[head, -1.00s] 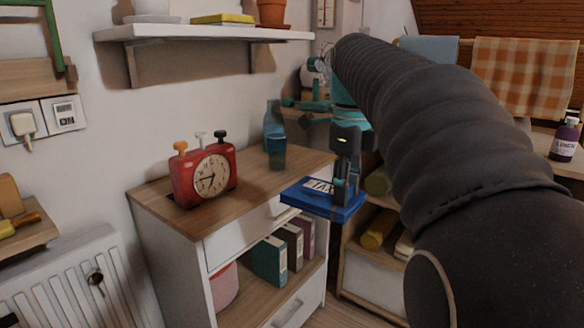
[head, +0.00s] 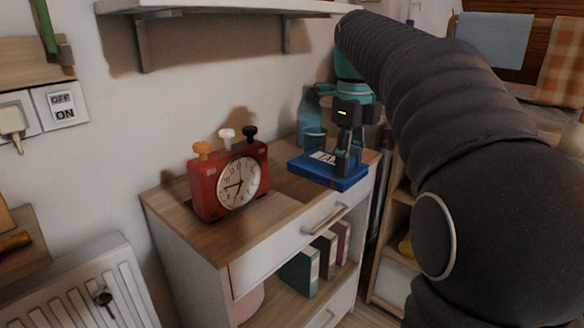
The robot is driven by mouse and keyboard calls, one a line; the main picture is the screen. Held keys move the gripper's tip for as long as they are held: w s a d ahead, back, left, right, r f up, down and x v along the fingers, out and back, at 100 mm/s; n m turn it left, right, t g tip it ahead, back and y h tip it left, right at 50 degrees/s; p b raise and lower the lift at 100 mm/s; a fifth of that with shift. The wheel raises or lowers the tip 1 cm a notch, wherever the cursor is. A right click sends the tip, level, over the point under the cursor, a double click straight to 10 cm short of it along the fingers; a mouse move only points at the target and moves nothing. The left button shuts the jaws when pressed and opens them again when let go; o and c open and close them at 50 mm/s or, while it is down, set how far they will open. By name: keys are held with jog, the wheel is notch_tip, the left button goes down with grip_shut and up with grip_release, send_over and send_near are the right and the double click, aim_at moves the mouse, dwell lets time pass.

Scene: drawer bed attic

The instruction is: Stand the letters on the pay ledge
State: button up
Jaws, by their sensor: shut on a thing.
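My gripper (head: 346,163) is shut on a flat blue box or book (head: 318,176) with a white label, whose lettering is partly covered by the fingers. The blue thing is level, at the right end of the wooden cabinet top (head: 262,222). I cannot tell whether it touches the top or hovers just above it. I can make out no separate letters and nothing clearly marked as a pay ledge.
A red clock (head: 228,180) with three knobs stands on the cabinet left of the blue thing. A blue bottle (head: 309,112) stands close behind it. A wall shelf (head: 215,8) overhangs above. Bare wood lies in front of the clock.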

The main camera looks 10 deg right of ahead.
jog(key=w+a+p, duration=0.2)
jog(key=w+a, duration=0.5)
jog(key=w, duration=0.3)
jog(key=shift+w+a+f+b, duration=0.15)
jog(key=shift+f+b, duration=0.2)
jog(key=shift+f, duration=0.8)
jog(key=shift+w+a+f+b, duration=0.1)
jog(key=shift+f+b, duration=0.2)
jog(key=shift+f, duration=0.9)
jog(key=shift+w+a+f+b, duration=0.15)
jog(key=shift+f+b, duration=0.2)
jog(key=shift+f, duration=0.8)
jog(key=shift+d+f, duration=0.1)
jog(key=shift+f, duration=0.1)
jog(key=o, duration=1.2)
jog(key=shift+r, duration=0.1)
jog(key=shift+r+p, duration=1.25)
jog(key=shift+r, duration=4.85)
